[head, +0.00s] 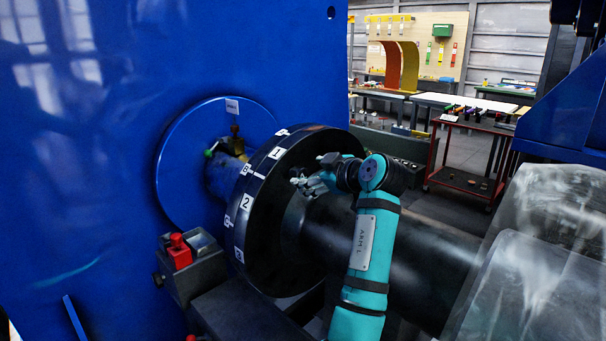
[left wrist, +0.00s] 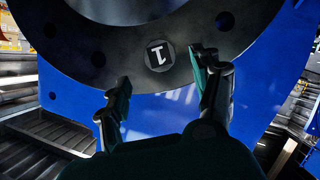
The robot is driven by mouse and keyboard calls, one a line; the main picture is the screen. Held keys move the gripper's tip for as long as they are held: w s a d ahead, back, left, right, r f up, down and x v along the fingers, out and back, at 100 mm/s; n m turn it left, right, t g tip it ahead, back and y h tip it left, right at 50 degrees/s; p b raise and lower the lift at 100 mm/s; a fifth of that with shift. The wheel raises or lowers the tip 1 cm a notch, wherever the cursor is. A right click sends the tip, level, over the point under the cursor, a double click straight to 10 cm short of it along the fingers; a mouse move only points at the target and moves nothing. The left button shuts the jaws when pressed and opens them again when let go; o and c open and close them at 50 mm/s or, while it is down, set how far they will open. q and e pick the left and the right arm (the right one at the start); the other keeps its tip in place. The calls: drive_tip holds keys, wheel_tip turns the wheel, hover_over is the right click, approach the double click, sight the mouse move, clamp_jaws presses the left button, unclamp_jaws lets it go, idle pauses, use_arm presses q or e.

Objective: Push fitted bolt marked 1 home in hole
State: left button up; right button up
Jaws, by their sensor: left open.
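The round bolt head marked 1 (left wrist: 159,56) sits in the dark flange face in the left wrist view, its number upside down there. I cannot tell how deep it sits. In the head view the bolt is hidden, but the black flange (head: 265,225) shows a rim label 1 (head: 277,153). My left gripper (head: 312,182) is at the flange's right face in the head view. In the left wrist view its fingers (left wrist: 160,72) are open and apart, one on each side below the bolt head, with nothing between them. My right gripper is not in view.
Empty dark holes (left wrist: 98,59) flank the bolt on the flange. A blue disc (head: 178,150) on a shaft faces the flange at left. A grey box with a red block (head: 179,252) stands below. A red cart (head: 470,150) stands behind at right.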

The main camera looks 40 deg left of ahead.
use_arm(q)
drive_tip(key=v, duration=0.6)
drive_tip(key=shift+d, duration=0.1)
